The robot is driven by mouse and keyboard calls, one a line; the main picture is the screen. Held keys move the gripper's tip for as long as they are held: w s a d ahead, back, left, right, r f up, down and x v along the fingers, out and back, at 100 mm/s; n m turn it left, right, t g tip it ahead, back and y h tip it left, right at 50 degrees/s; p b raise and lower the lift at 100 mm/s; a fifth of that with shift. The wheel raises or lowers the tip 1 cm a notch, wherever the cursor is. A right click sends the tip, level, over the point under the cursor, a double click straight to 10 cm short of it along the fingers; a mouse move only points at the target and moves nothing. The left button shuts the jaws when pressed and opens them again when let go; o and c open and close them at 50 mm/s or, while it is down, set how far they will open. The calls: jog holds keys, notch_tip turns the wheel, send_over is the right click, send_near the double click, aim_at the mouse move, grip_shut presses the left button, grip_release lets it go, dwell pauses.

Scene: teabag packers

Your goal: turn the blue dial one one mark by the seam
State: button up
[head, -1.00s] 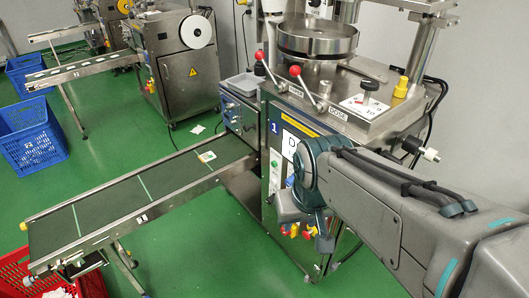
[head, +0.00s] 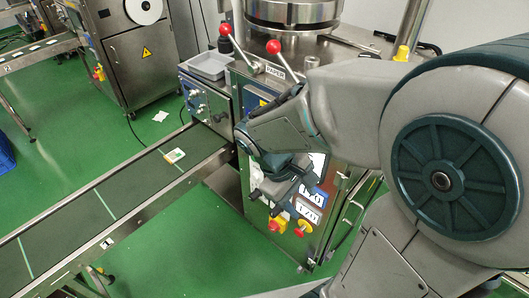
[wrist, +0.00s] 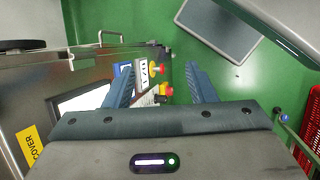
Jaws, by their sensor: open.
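The machine (head: 330,185) stands at the centre of the head view, with a smaller grey side box (head: 207,103) on its left, above the conveyor. Small knobs show on the box front, but I cannot tell which, if any, is the blue dial, and I cannot read a seam label. My gripper (head: 262,190) is in front of the machine's front face, right of the side box, and hides part of that face. In the wrist view my gripper (wrist: 161,84) is open, its two blue fingers apart with nothing held between them.
The conveyor (head: 125,195) runs down to the left, with a teabag packet (head: 174,155) on it. Two red-knobbed levers rise from the machine top, the nearer red knob (head: 273,46) near my arm. A red stop button (head: 304,224) sits low on the front.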

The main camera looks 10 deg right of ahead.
jog(key=w+a+f+n+t+h+b, duration=0.4)
jog(key=w+a+f+n+t+h, duration=0.15)
jog(key=f+n, duration=0.45)
jog(key=w+a+f+n+t+h+b, duration=0.4)
jog(key=w+a+f+n+t+h, duration=0.25)
jog(key=n, duration=0.45)
jog(key=w+d, duration=0.2)
jog(key=d, duration=0.1)
jog(key=w+d+f+y, duration=0.1)
jog(key=w+d, duration=0.2)
jog(key=d, duration=0.1)
jog(key=w+d+y, duration=0.1)
jog(key=w+d, duration=0.1)
jog(key=d, duration=0.2)
jog(key=shift+w+d+f, duration=0.15)
jog(key=shift+w+f, duration=0.05)
jog(key=shift+w, duration=0.1)
jog(key=c, duration=1)
